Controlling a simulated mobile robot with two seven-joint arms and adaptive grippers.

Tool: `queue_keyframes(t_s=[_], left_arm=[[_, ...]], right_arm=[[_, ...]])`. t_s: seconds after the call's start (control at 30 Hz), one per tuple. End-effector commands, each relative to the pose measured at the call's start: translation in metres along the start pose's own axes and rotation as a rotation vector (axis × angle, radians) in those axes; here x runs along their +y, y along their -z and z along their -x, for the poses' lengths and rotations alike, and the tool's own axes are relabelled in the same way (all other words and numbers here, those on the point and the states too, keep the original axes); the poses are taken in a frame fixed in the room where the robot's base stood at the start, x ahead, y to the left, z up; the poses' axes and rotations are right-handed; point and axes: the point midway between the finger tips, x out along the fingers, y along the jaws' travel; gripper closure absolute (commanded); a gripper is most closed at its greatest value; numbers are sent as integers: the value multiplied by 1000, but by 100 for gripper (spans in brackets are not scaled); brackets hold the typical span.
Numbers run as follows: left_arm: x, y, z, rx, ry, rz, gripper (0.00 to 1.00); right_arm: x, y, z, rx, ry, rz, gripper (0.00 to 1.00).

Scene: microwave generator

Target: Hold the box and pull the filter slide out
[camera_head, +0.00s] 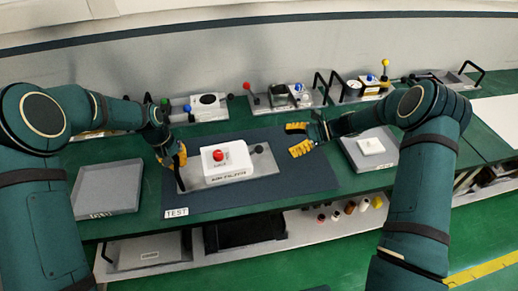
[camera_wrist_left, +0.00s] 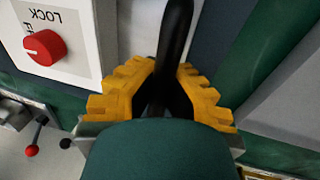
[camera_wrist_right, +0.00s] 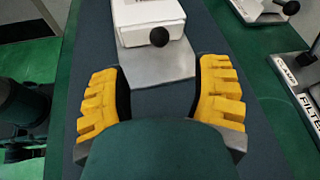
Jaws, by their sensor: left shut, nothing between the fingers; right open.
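The white box (camera_head: 238,158) with a red knob (camera_head: 219,155) sits on a silver plate (camera_head: 196,178) on the dark mat. The box also shows in the left wrist view (camera_wrist_left: 75,17). A black handle (camera_head: 180,179) stands at the plate's left end. My left gripper (camera_head: 177,158) is at this handle, its fingers shut near the black bar (camera_wrist_left: 175,45); the contact is hidden. A black ball knob (camera_head: 259,148) is at the box's right end. My right gripper (camera_head: 298,141) is open and empty, to the right of this knob. Which part is the filter slide is unclear.
The dark mat (camera_head: 305,178) has a TEST label at its front left corner. Grey trays stand left (camera_head: 107,188) and right (camera_head: 352,150) of it. Several units with levers and handles line the back. An open shelf (camera_head: 285,228) runs below the table.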

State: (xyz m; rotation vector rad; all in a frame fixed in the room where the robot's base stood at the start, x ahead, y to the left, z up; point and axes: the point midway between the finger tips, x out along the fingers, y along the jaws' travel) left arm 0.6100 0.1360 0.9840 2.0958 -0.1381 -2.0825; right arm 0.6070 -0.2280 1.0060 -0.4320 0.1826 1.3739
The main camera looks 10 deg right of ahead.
Motion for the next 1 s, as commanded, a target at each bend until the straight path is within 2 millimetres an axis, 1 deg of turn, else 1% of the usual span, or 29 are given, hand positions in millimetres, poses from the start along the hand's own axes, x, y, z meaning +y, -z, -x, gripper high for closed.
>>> queue_keyframes(t_s=[0.3, 0.5, 0.6, 0.7, 1.0], left_arm=[[1, 0, 1, 1, -1, -1, 100], [0, 0, 1, 1, -1, 0, 100], [0, 0, 1, 1, -1, 0, 100], [0, 0, 1, 2, 0, 0, 100], [0, 0, 1, 2, 0, 0, 100]], right_arm=[[2, -1, -60, -1, -6, 2, 37], [1, 0, -92, 1, -4, 3, 37], [1, 0, -102, 1, -3, 3, 37], [1, 0, -108, 2, -3, 4, 37], [1, 0, -111, 2, -2, 4, 37]])
